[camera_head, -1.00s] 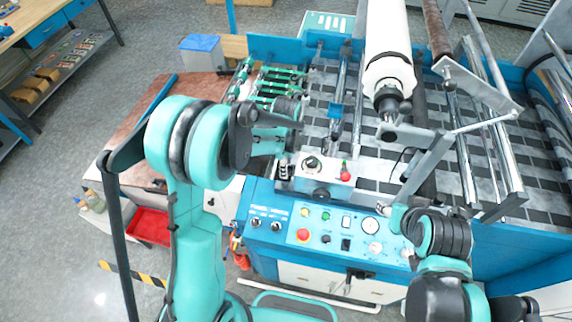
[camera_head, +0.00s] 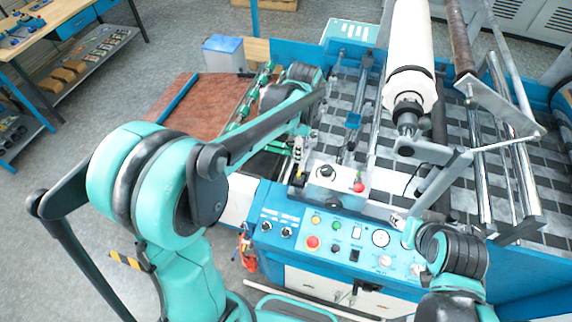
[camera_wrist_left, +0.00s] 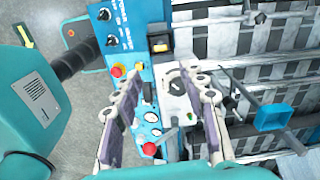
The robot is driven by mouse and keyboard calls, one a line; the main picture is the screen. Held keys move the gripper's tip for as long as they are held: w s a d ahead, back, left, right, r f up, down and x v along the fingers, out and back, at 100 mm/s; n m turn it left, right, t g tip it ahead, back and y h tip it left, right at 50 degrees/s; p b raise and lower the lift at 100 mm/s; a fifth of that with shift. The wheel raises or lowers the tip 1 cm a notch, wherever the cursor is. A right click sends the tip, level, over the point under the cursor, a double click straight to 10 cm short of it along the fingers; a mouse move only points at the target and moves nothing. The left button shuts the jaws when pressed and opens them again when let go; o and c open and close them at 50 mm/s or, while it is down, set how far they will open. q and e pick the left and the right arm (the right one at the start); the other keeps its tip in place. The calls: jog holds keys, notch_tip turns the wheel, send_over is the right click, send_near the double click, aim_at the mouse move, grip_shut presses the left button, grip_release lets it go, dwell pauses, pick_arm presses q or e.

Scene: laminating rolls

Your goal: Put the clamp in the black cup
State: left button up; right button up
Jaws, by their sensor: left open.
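I cannot make out the clamp or the black cup with certainty in either view. My left gripper (camera_wrist_left: 167,88) shows in the left wrist view with its two fingers wide apart and nothing between them. It is above the white control box (camera_wrist_left: 178,98) with a black knob and a red button. In the head view this box (camera_head: 335,186) stands on the machine's near edge, and my left forearm hides much of the area to its left. My right arm shows at the lower right, but its gripper is out of view.
The blue control panel (camera_head: 345,240) fronts the machine. A large white roll (camera_head: 408,45) and metal rollers (camera_head: 510,135) stand over its checkered bed. A brown-topped table (camera_head: 200,105) and blue-lidded bin (camera_head: 222,55) are at the left. A blue block (camera_wrist_left: 272,117) sits beside the box.

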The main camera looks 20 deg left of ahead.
pick_arm(q)
jog(key=s+a+r+n+t, duration=0.2)
jog(key=s+n+t, duration=0.1)
jog(key=s+n, duration=0.5)
jog(key=s+a+r+n+t, duration=0.2)
jog(key=s+a+n+t, duration=0.1)
jog(key=s+n, duration=0.5)
jog(key=shift+s+n+t, duration=0.4)
jog(key=shift+n, duration=0.1)
jog(key=shift+f, duration=0.2)
